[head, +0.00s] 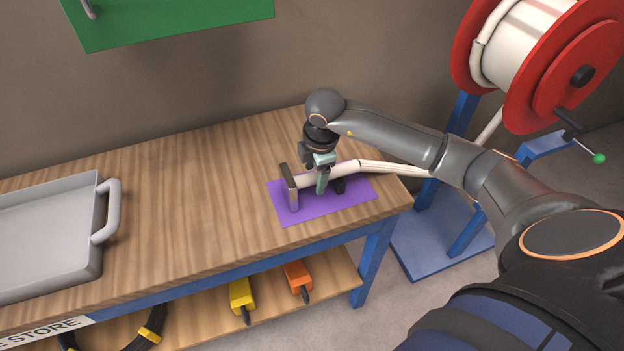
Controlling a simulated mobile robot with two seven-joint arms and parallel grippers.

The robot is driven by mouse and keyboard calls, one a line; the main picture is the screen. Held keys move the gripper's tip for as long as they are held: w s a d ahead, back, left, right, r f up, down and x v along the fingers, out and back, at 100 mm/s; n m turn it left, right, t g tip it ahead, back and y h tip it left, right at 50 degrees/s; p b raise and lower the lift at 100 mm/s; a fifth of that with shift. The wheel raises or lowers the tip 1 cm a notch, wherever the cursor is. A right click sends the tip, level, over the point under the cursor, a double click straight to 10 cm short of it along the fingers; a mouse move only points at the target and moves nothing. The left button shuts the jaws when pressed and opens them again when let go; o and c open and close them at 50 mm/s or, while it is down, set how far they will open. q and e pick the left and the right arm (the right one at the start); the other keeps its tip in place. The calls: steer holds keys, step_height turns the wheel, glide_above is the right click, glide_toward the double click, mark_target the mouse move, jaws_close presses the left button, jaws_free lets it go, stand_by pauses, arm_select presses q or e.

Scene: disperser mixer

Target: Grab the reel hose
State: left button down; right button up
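The reel hose (391,168) is white. It runs from the reel at the right onto the workbench, with its end by a small upright bracket (289,184) on a purple mat (288,214). My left gripper is out of view.
The red-flanged reel (570,75) stands on a blue frame at the right. A grey tray (50,240) sits on the left of the wooden workbench (200,190). The bench middle is clear. A green cabinet (180,20) hangs above. Yellow and orange tools lie on the lower shelf.

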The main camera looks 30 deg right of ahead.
jaws_close()
stand_by(0.3)
steer(key=shift+r, duration=0.1)
